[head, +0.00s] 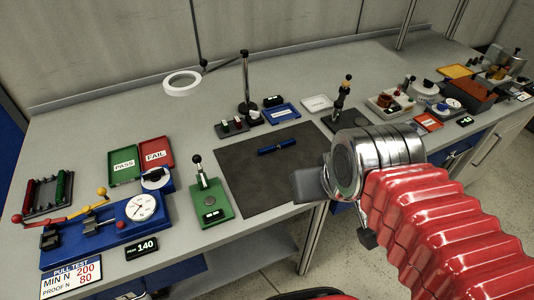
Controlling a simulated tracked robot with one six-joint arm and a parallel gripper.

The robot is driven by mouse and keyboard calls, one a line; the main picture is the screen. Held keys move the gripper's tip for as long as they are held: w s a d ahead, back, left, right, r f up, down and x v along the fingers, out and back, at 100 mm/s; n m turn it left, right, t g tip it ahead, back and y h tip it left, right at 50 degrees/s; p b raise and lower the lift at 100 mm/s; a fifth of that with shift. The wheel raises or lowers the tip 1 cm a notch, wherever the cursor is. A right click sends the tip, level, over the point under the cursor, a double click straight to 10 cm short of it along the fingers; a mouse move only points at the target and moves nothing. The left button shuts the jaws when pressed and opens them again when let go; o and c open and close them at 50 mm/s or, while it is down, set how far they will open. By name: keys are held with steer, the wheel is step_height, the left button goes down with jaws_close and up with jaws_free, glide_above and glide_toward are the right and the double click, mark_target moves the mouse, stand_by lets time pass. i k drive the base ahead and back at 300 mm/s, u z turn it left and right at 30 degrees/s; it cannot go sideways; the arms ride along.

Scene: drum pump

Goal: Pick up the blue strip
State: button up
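The blue strip (277,147) is a short, narrow bar lying on the dark mat (250,180) in the middle of the bench, in the head view. It lies slightly slanted, with darker marks along it. My gripper (312,186) is at the end of my red-sleeved arm, at the mat's right front edge, to the right of the strip and nearer the camera. It appears apart from the strip. My metal wrist hides most of the gripper, so its fingers and any gap between them do not show clearly.
Left of the mat stands a green press (209,200) with an upright lever. Behind the mat are a ring lamp (182,84) on a stand and a blue tray (281,113). A black upright tool (342,103) stands behind right. A blue gauge tester (112,222) is far left.

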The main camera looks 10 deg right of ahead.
mark_target(268, 149)
steer(key=u, duration=0.7)
steer(key=i, duration=0.55)
steer(key=u, duration=0.35)
